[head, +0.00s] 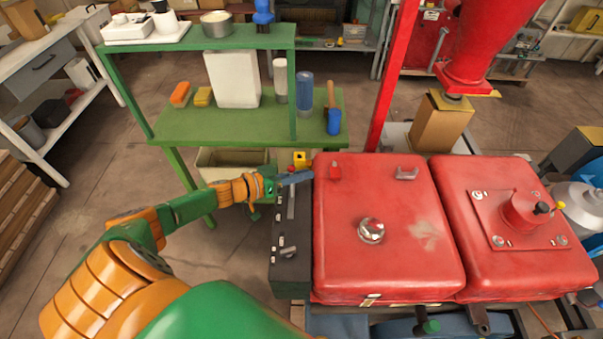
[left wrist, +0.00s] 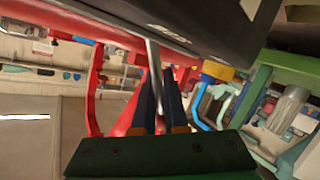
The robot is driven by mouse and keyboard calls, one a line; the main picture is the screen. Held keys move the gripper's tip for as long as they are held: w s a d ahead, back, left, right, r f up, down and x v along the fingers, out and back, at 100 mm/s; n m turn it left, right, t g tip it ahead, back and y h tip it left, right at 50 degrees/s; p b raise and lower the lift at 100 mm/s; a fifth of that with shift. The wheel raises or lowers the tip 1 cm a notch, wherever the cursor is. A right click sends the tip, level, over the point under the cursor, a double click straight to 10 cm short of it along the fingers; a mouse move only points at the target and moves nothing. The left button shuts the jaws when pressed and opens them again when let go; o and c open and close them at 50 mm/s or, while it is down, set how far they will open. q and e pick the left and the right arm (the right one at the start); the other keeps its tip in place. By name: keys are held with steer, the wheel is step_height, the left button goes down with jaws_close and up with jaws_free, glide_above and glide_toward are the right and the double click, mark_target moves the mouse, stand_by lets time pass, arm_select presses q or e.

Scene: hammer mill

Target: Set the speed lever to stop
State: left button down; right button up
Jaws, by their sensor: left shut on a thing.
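The black control box (head: 289,271) stands against the left side of the red mill housing, with several pale marks and small fittings on it. My left gripper (head: 300,177) is at the far end of this box. In the left wrist view my left gripper (left wrist: 158,90) has its dark fingers closed around a thin grey metal rod, the speed lever (left wrist: 154,62), which runs up to a dark box face (left wrist: 185,18). The lever's setting cannot be read. My right gripper is not in view.
The red housing (head: 385,262) with a round metal knob (head: 371,230) lies just right of my left gripper. A green bench (head: 235,128) with bottles and a blue-headed mallet (head: 333,121) stands behind. Open floor (head: 90,210) lies to the left.

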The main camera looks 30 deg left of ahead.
arm_select(q)
steer(key=c, duration=0.9)
jaws_free()
steer(key=shift+w+a+r, duration=0.1)
steer(key=shift+w+r, duration=0.1)
steer(key=shift+r, duration=0.15)
steer(key=shift+s+f, duration=0.1)
steer(key=shift+s, duration=0.15)
steer(key=p+v, duration=0.1)
steer(key=v, duration=0.5)
steer(key=shift+s+a, duration=0.15)
steer(key=shift+s, duration=0.2)
